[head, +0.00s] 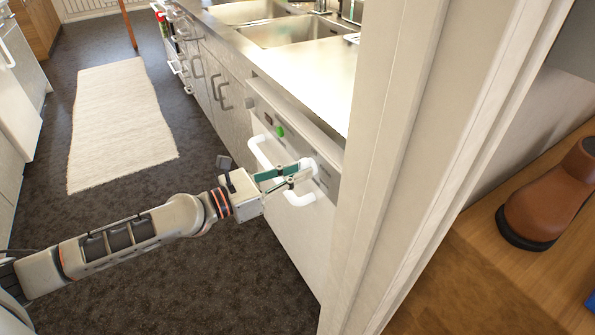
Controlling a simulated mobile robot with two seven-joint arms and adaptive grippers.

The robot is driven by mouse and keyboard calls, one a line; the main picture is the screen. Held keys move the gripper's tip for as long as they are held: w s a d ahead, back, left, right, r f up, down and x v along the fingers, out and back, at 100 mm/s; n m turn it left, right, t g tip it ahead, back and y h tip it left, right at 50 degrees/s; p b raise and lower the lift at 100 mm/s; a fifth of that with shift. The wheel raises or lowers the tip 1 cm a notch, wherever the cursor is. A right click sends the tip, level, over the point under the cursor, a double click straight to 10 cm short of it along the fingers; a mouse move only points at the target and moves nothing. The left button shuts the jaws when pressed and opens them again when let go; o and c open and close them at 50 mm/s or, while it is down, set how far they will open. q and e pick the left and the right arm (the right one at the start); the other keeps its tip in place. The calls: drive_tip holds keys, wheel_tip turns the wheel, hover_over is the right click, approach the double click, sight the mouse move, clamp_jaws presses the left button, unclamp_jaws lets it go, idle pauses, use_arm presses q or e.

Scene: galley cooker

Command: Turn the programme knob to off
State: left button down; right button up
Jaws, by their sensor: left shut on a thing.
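The programme knob (309,164) is a white round knob on the pale front panel of a built-in appliance (300,240). My left gripper (300,171) reaches in from the left with its green-edged fingers at the panel. It is shut on the knob, and the fingers partly cover it. I cannot read any mark that shows which way the knob points. My right gripper is not in view.
A white bar handle (299,199) runs just below the knob, behind my fingers. A green button (280,131) sits further left on the panel. A pale door frame (400,150) stands close on the right. A steel worktop with sinks (290,32) lies above. The dark floor is open on the left, with a white rug (120,120).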

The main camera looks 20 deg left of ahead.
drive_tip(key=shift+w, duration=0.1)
use_arm(q)
drive_tip(key=c, duration=2)
unclamp_jaws()
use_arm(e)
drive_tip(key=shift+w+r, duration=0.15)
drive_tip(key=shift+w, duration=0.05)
use_arm(q)
drive_tip(key=shift+v, duration=6)
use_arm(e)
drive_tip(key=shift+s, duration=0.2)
